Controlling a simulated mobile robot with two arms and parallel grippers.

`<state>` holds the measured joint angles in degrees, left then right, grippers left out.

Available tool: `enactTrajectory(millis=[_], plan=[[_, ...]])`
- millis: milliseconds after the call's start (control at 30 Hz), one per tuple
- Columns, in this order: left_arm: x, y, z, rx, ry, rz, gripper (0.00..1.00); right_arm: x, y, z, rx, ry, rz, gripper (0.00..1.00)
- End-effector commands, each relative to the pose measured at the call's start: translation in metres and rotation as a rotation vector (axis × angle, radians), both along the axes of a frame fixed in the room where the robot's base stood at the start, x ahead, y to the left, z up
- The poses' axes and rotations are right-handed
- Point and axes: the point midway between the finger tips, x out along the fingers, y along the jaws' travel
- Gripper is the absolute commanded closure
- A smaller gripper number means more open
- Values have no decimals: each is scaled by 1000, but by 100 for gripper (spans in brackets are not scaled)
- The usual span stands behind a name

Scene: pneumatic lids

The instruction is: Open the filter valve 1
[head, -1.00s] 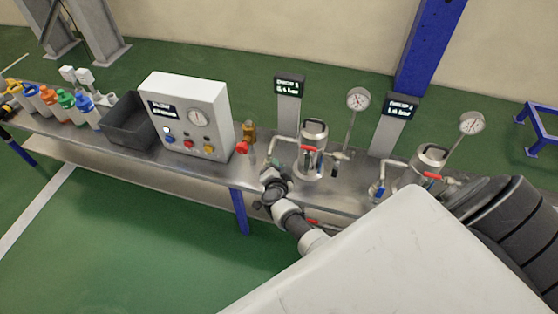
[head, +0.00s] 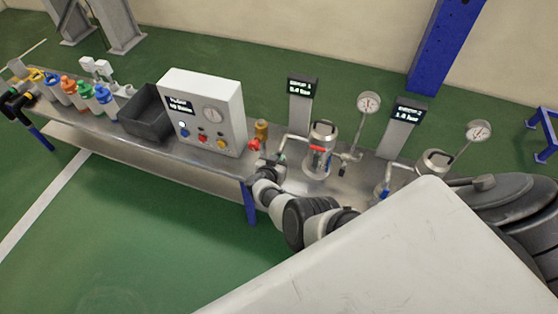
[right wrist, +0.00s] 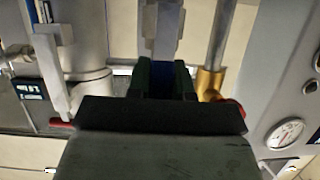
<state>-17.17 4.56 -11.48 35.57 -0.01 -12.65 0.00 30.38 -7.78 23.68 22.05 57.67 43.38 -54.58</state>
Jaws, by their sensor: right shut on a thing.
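Vessel 1 (head: 321,150), a steel canister with a red lever (head: 319,149), stands on the bench below the first display. A pipe (head: 295,136) runs from its left side down to the valve area. My right gripper (head: 272,164) is there, left of the vessel. In the right wrist view its dark fingers (right wrist: 161,78) are shut on a dark blue piece (right wrist: 160,77), which appears to be the blue handle of filter valve 1. The handle is mostly hidden by the fingers, so its angle cannot be told. My left gripper is out of view.
A control box (head: 205,105) with a gauge and a brass fitting (head: 261,130) with a red knob stand left of my gripper. Vessel 2 (head: 434,160) and its blue valve are to the right. A grey bin (head: 143,113) and several coloured bottles stand further left.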

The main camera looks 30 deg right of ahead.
Motion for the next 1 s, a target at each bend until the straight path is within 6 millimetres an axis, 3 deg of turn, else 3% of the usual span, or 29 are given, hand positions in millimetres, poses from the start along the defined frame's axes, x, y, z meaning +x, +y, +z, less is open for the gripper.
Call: enactTrajectory(millis=[567, 600, 733, 1000], plan=[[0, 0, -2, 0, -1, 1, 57, 2, -1, 1, -24, 26, 1, 100], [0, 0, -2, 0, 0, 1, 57, 2, -1, 1, -24, 25, 1, 76], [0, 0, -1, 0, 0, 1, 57, 2, -1, 1, -23, 26, 0, 56], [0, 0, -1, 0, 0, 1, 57, 1, 0, 0, -22, 26, 0, 53]])
